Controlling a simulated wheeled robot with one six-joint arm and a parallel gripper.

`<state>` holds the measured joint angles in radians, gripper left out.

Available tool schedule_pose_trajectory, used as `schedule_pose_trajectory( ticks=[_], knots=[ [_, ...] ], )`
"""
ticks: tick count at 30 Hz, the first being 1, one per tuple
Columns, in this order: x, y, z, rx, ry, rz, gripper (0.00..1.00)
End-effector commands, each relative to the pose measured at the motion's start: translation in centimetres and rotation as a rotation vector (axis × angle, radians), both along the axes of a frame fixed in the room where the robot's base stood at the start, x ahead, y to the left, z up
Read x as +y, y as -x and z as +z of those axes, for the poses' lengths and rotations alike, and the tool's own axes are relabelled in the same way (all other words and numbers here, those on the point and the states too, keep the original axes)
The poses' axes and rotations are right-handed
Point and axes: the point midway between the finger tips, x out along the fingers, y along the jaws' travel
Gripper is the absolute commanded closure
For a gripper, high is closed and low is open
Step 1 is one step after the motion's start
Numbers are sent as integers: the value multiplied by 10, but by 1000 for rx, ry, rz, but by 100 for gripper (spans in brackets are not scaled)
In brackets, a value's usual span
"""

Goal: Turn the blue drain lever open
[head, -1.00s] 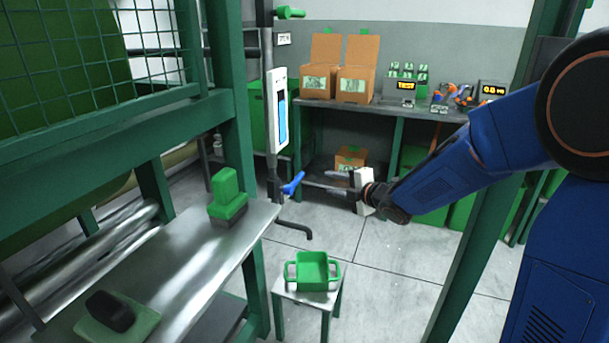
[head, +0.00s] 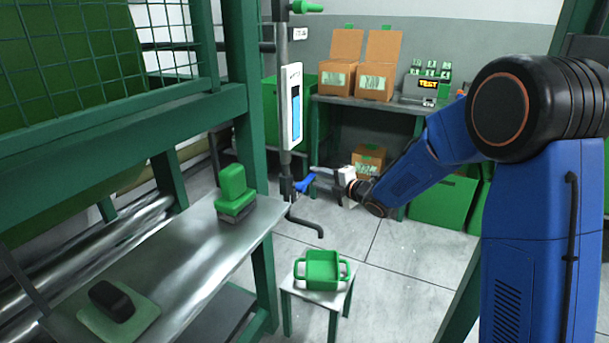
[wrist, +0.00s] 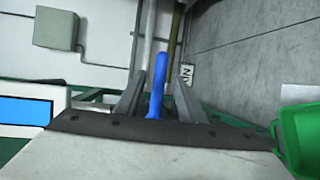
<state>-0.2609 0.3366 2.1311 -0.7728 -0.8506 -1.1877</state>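The blue drain lever (head: 305,184) sticks out from the lower part of a dark vertical pipe (head: 286,170) in the head view. It points up and to the right. My gripper (head: 316,175) is at the lever, its fingers reaching in from the right. In the wrist view the lever (wrist: 157,88) stands between the two grey fingers of my gripper (wrist: 160,92), with a visible gap on at least the right side. The fingers look open, not closed on it. The lever's base is hidden behind the gripper body in the wrist view.
A bent drain spout (head: 308,226) hangs below the lever. A green tub (head: 322,270) stands on a small stool (head: 347,290) beneath. A white level gauge (head: 291,105) is above. A metal bench (head: 180,270) lies left; a green post (head: 250,110) stands near the pipe.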

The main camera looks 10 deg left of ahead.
Motion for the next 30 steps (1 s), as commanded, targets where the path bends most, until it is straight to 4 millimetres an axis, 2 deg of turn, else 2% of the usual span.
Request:
schedule_pose_trajectory(
  ticks=[6,12,18,27,30],
  knots=[
    [29,-26,-8,1,1,2,64],
    [47,-44,-12,0,1,0,64],
    [56,-51,-14,1,1,0,64],
    [57,-52,-14,1,1,0,64],
    [56,-52,-14,1,1,0,88]
  ],
)
